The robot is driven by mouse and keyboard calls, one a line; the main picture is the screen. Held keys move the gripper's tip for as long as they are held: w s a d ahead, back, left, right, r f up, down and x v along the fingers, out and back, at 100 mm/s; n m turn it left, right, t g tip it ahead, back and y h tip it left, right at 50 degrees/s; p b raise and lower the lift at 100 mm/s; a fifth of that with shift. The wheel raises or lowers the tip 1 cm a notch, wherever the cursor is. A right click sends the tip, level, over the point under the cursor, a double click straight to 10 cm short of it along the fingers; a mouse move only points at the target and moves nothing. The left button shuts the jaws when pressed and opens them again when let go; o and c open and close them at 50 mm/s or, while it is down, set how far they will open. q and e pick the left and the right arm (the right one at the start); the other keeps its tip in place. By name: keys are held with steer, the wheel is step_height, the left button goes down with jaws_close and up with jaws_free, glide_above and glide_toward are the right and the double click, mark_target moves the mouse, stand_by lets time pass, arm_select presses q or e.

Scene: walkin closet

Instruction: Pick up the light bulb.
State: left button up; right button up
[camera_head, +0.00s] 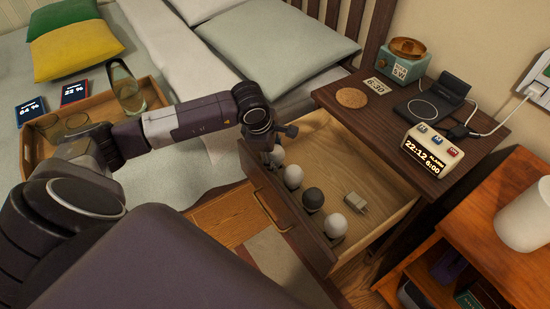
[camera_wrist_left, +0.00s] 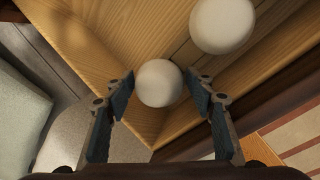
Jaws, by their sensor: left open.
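An open drawer (camera_head: 375,240) holds several light bulbs in a row along its front. The white bulb nearest my left gripper (camera_head: 274,143) is at the drawer's far front corner (camera_head: 275,157). In the left wrist view this round white bulb (camera_wrist_left: 158,83) shows between the open fingertips of my left gripper (camera_wrist_left: 162,88), with no clear grip on it. A second white bulb (camera_head: 293,176) is just beyond, also in the left wrist view (camera_wrist_left: 222,24). A dark bulb (camera_head: 313,199) and another white bulb (camera_head: 335,225) follow. My right gripper is out of view.
A small plug adapter (camera_head: 355,202) lies in the drawer. The nightstand top (camera_head: 385,125) above bears a digital clock (camera_head: 430,150), a charger stand (camera_head: 433,98) and a cork coaster (camera_head: 352,98). The bed with a wooden tray (camera_head: 155,94) is at the left.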

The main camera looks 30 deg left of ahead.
arm_select(q)
steer(key=shift+w+f, duration=0.1)
steer(key=shift+f, duration=0.15)
steer(key=shift+c, duration=0.6)
steer(key=c, duration=0.7)
steer(key=shift+r, duration=0.1)
steer(key=shift+c, duration=0.2)
